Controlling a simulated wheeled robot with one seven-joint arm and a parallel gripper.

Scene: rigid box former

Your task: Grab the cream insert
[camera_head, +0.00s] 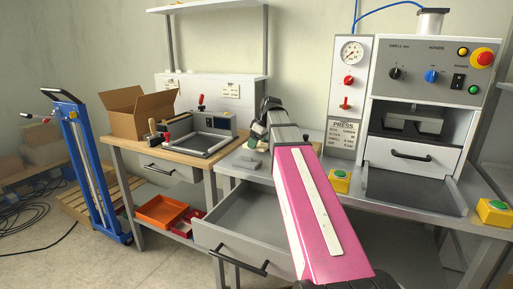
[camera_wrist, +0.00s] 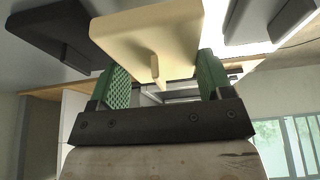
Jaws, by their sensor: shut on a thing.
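The cream insert (camera_wrist: 150,35) is a flat plate with a thin upright rib. It sits between the green pads of my gripper (camera_wrist: 162,72) in the wrist view, and the jaws are shut on it. In the head view my gripper (camera_head: 258,132) is at the far end of my pink arm, over the bench top beside the press. Whether the insert still touches the surface is unclear.
A dark insert (camera_wrist: 62,30) and a grey one (camera_wrist: 252,22) flank the cream insert closely. An open drawer (camera_head: 240,215) juts out below. The press (camera_head: 415,110) stands right, a cardboard box (camera_head: 140,112) left.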

